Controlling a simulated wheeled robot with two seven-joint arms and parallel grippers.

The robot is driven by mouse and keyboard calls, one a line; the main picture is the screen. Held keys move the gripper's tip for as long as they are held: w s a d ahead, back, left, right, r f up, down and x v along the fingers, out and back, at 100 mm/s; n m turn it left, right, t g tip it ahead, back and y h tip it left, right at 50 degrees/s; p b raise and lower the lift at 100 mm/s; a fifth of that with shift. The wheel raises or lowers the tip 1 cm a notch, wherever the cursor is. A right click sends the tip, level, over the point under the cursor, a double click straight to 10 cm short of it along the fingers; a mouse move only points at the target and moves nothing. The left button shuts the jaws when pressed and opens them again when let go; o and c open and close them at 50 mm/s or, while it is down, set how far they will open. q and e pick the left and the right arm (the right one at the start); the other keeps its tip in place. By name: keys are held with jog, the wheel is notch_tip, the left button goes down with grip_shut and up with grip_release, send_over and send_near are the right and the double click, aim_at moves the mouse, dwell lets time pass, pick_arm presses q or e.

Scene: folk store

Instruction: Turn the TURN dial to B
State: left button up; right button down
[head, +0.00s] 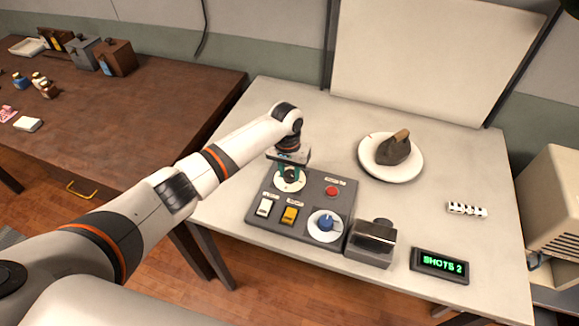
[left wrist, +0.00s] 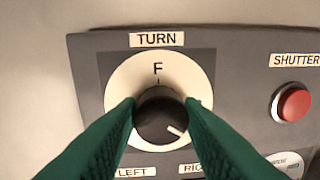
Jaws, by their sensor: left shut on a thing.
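The TURN dial is a black knob (left wrist: 160,122) on a white disc (left wrist: 118,84), under a TURN label (left wrist: 157,39). An F with a tick is printed at the top of the disc; the knob's white pointer line is turned to the lower right. No B is visible; the fingers cover parts of the disc. My left gripper (left wrist: 161,108) has its green fingers on both sides of the knob, shut on it. In the head view the same gripper (head: 290,172) comes down over the dial's disc (head: 289,186) at the panel's back left. My right gripper is not in view.
The dark control panel (head: 341,195) also holds a red button (head: 331,191), a white switch (head: 264,207), a yellow switch (head: 289,215) and a blue knob (head: 326,223). A grey device (head: 371,243), a SHOTS 2 display (head: 440,265) and a white plate (head: 367,168) stand nearby.

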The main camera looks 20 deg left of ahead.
aim_at(290, 171)
pick_arm(q)
jog(key=m+p, duration=0.1)
jog(key=m, duration=0.3)
jog(key=shift+w+r+m, duration=0.1)
jog(key=shift+m, duration=0.2)
jog(key=m, duration=0.5)
jog(key=shift+d+m, duration=0.15)
jog(key=shift+m, duration=0.25)
jog(key=o, duration=1)
jog(key=shift+g, duration=0.3)
jog(key=shift+c, duration=0.2)
notch_tip(290, 171, up, 12)
jog(key=b, duration=0.2)
jog(key=shift+w+a, duration=0.2)
jog(key=shift+w, duration=0.05)
